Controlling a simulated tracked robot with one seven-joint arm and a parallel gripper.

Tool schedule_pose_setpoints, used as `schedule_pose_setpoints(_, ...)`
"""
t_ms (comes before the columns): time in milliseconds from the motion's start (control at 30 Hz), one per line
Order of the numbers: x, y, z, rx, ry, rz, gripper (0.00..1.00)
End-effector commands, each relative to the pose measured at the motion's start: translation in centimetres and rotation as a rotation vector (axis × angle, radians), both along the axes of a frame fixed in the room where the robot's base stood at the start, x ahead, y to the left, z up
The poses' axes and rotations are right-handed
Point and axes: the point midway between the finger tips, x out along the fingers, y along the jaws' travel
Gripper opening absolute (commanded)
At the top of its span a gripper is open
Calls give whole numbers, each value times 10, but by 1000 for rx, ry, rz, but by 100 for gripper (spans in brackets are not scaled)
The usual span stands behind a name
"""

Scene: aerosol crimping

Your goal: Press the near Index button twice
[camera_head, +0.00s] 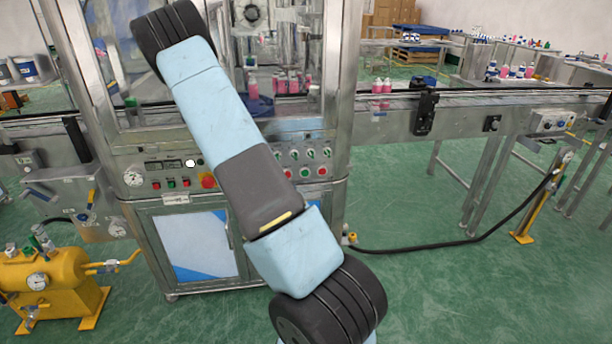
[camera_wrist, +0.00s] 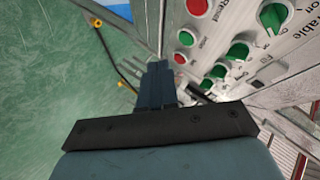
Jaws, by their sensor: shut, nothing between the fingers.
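The control panel of the machine shows in the wrist view, with a red button (camera_wrist: 197,7), a green button (camera_wrist: 186,38), another red button (camera_wrist: 181,58) and several green knobs (camera_wrist: 237,50). Its labels are too blurred or cut off for me to tell which button is Index. My gripper (camera_wrist: 160,68) is shut and empty, its fingertips just left of the lower red button in the picture; I cannot tell whether they touch the panel. In the head view the right part of the panel (camera_head: 308,160) shows beside my arm, and my gripper is hidden.
A red emergency stop (camera_head: 208,180) and a gauge (camera_head: 133,177) sit on the panel's left part. A yellow tank (camera_head: 40,283) stands at lower left. A black hose (camera_head: 455,243) crosses the open green floor.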

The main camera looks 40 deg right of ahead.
Motion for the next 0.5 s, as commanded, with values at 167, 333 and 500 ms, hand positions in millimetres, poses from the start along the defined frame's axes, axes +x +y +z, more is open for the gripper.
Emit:
schedule_pose_setpoints(167, -23, -32, -20, -139, -45, -93, 0)
schedule_pose_setpoints(333, -37, -47, -26, -229, -82, -133, 0)
schedule_pose_setpoints(500, -42, -53, -26, -265, -97, -146, 0)
